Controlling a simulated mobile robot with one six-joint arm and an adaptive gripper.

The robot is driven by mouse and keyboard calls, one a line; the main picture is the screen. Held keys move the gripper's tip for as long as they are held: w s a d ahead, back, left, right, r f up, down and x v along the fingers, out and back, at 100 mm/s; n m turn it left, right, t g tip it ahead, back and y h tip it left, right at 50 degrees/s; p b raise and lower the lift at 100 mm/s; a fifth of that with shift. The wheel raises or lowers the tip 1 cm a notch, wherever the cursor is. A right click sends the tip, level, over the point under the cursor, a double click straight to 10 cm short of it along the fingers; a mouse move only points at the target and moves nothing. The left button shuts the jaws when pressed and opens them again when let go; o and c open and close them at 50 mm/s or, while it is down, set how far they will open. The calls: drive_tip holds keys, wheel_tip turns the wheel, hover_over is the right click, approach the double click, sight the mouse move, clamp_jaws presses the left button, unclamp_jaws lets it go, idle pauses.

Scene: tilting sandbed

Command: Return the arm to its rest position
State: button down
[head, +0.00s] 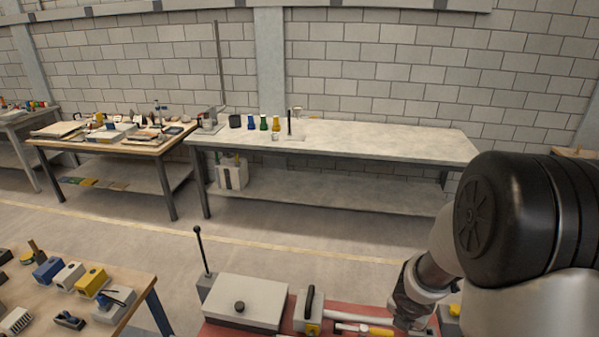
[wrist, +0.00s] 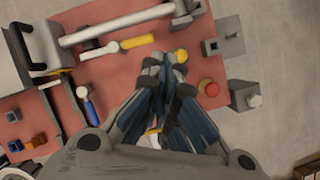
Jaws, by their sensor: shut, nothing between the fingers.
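My gripper (wrist: 165,62) shows in the wrist view with its fingers together and nothing between them. It hangs over the red work surface (wrist: 118,80), and the height of the gap is hard to judge. In the head view my arm comes in from the right and reaches down to the same red surface (head: 216,330) at the bottom. The fingertips are not clear in the head view. A yellow-handled tool (wrist: 137,42) lies just left of the fingertips, and a red round knob (wrist: 209,88) is to their right.
A grey box (head: 245,298) with an upright black-knobbed lever (head: 199,232) stands at the left of the red surface. A blue-handled tool (wrist: 88,104) and a long pale bar (wrist: 118,24) lie on it. A wooden table (head: 140,285) is at left. The floor behind is clear.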

drive_tip(key=s+a+r+m+h+b, duration=0.1)
drive_tip(key=s+r+m+h+b, duration=0.1)
drive_tip(key=s+r+m+b, duration=0.9)
drive_tip(key=s+a+f+m+y+b, duration=0.1)
drive_tip(key=s+a+f+m+y, duration=0.1)
drive_tip(key=s+a+m, duration=0.3)
drive_tip(key=s+a+f+m+y+b, duration=0.2)
drive_tip(key=s+a+m, duration=0.4)
drive_tip(key=m, duration=0.5)
drive_tip(key=shift+s+a+m+t+y, duration=0.15)
drive_tip(key=shift+a+m+t+y, duration=0.15)
drive_tip(key=shift+a+m+t, duration=0.1)
drive_tip(key=shift+d, duration=0.1)
